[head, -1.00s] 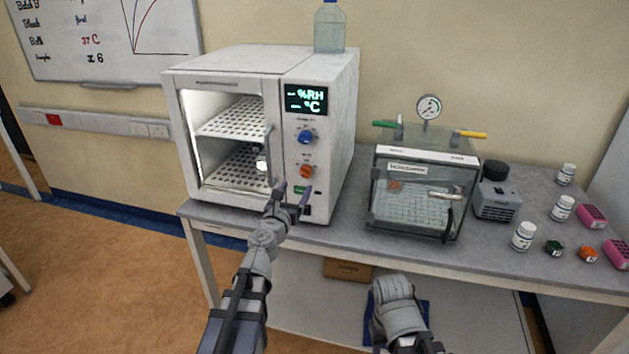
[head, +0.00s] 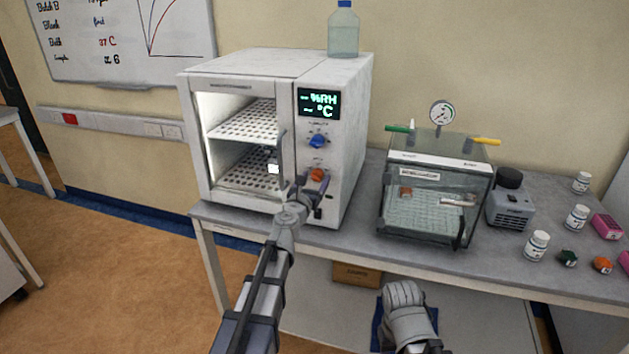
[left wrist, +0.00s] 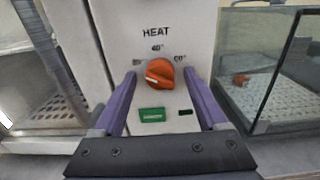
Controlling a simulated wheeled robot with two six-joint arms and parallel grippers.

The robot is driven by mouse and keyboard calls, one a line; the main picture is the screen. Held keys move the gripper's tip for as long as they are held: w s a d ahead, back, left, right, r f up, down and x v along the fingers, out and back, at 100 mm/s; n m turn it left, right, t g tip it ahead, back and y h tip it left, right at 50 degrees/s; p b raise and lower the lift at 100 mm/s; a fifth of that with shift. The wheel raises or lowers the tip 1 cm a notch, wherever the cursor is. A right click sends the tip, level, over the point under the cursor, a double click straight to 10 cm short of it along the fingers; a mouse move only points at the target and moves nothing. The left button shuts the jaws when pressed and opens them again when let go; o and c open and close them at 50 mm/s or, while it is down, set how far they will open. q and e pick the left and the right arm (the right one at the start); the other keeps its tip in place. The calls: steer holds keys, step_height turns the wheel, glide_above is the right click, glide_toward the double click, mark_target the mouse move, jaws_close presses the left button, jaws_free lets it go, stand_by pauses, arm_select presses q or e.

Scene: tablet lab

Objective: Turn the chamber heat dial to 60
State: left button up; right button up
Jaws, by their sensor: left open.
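The chamber (head: 350,120) is a white box with an open, lit shelf space and a control panel at its right. The orange heat dial (head: 317,174) sits below a blue dial (head: 317,141). In the left wrist view the heat dial (left wrist: 160,74) has a white mark toward its left side, away from the 60° label (left wrist: 180,58) at right. My left gripper (head: 310,192) is open in front of the panel. Its purple fingers stand either side of the dial in the left wrist view, with gaps showing.
The display (head: 319,103) shows dashes before %RH and °C. A green switch (left wrist: 152,114) lies below the dial. A door handle (head: 283,158) is just left of the panel. A clear vacuum box (head: 430,205) with a gauge stands to the right. A bottle (head: 343,33) stands on the chamber.

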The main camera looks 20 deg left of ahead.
arm_select(q)
steer(key=shift+c, duration=0.3)
jaws_close()
steer(key=shift+m, duration=0.4)
steer(key=m, duration=0.4)
steer(key=shift+m, duration=0.4)
steer(key=m, duration=0.6)
steer(key=shift+m, duration=0.3)
steer(key=m, duration=1.1)
steer(key=shift+m, duration=0.3)
